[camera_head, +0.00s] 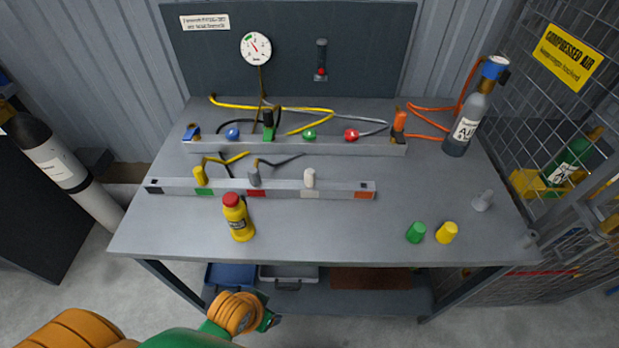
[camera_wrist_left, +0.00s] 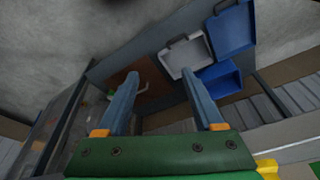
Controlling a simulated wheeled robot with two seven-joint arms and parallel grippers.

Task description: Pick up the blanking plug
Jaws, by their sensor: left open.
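Several plug-like pieces are on the grey table (camera_head: 330,245): a green one (camera_head: 415,232) and a yellow one (camera_head: 447,232) at the front right, and a grey one (camera_head: 483,201) behind them. Another small grey piece (camera_head: 530,238) is at the right front corner. A white plug (camera_head: 309,178) stands in the front rail. I cannot tell which is the blanking plug. My left gripper (camera_head: 270,320) is in front of the table, below its front edge. In the left wrist view, the gripper (camera_wrist_left: 160,75) is open and empty, pointing toward the lower shelf. My right gripper is not in view.
A yellow bottle with a red cap (camera_head: 238,217) stands near the table's front. The front rail (camera_head: 280,188) and rear rail (camera_head: 330,147) carry coloured fittings and hoses. A grey cylinder (camera_head: 466,125) stands at the back right. The table's front middle is clear. Trays (camera_wrist_left: 188,53) are below.

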